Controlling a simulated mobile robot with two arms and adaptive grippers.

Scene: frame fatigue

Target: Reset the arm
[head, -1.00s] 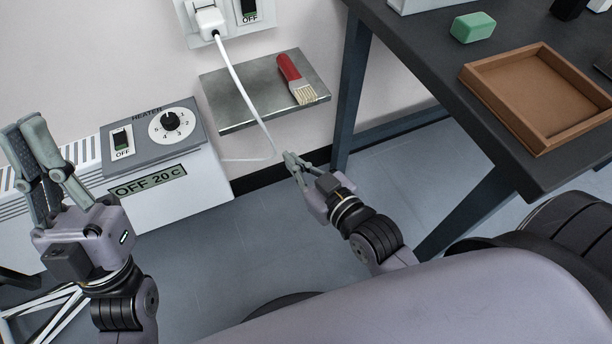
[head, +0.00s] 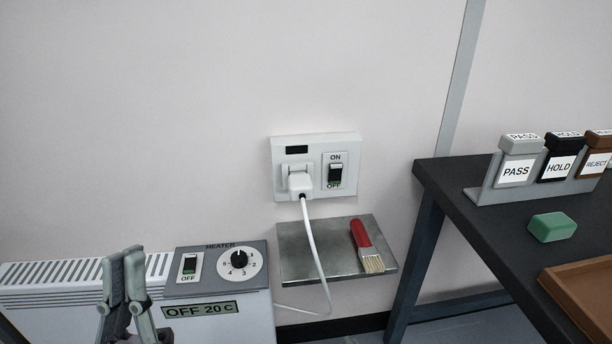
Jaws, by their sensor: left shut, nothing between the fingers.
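My left gripper (head: 125,258) stands upright at the lower left of the head view, fingers pointing up. Its fingers are together with nothing between them. It shows in front of the white heater (head: 225,325), and its wrist is cut off by the bottom edge. I cannot tell its exact distance from the heater. My right gripper is out of view.
A wall outlet (head: 316,139) holds a white plug (head: 300,182) with a hanging cord. A metal shelf (head: 300,262) carries a red-handled brush (head: 362,236). A dark table (head: 480,240) at right holds a green block (head: 552,227), a brown tray (head: 560,285) and labelled stamps.

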